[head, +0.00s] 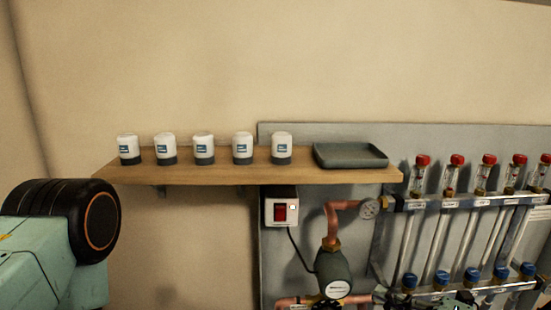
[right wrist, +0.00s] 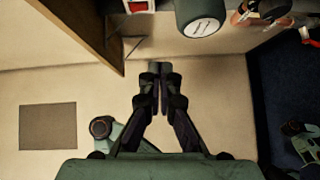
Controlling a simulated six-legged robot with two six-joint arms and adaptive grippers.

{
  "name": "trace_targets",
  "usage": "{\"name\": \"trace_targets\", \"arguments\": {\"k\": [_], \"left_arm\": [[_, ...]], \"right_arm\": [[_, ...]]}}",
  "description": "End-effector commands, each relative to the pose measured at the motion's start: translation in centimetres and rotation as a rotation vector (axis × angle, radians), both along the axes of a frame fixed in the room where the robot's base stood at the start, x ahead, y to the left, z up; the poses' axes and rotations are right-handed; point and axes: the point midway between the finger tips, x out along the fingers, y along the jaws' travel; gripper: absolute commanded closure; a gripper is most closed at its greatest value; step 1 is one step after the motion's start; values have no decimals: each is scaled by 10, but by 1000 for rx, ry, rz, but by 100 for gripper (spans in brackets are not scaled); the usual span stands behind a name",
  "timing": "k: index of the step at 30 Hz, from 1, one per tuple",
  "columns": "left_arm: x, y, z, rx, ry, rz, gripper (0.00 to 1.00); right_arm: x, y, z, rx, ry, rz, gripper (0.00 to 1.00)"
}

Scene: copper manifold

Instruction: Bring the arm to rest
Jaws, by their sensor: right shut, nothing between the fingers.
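My right gripper (right wrist: 159,75) shows in the right wrist view with its two dark fingers together, shut and empty. Its tips point toward the wall and the pump, and touch nothing that I can see. In the head view I cannot make it out clearly at the bottom edge. A teal arm part of mine with a black round joint fills the lower left of the head view. My left gripper is not in view.
A wooden shelf (head: 220,173) holds several white jars (head: 203,147) and a grey tray (head: 350,155). Below are a red switch (head: 280,212), a pump (head: 333,270) and copper pipe (head: 331,225). The manifold (head: 460,204) with red-capped flow meters is at right.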

Motion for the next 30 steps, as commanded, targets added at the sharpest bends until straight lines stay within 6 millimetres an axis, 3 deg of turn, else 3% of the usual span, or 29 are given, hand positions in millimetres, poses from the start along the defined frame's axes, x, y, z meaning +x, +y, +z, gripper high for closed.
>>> {"name": "trace_targets", "arguments": {"k": [13, 17, 19, 23, 26, 30], "left_arm": [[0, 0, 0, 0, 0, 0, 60], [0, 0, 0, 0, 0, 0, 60], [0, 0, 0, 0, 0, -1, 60], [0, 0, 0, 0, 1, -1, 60], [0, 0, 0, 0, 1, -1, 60], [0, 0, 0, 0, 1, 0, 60]], "right_arm": [[13, -12, -23, 273, 407, -180, 100], [13, -17, -43, 420, 633, -312, 100], [7, -18, -61, 520, 800, -416, 100], [-22, -17, -107, 707, 1137, -668, 100], [-58, -16, -143, 826, 1358, -897, 100], [-128, -16, -186, 935, 1588, -1273, 100]]}}
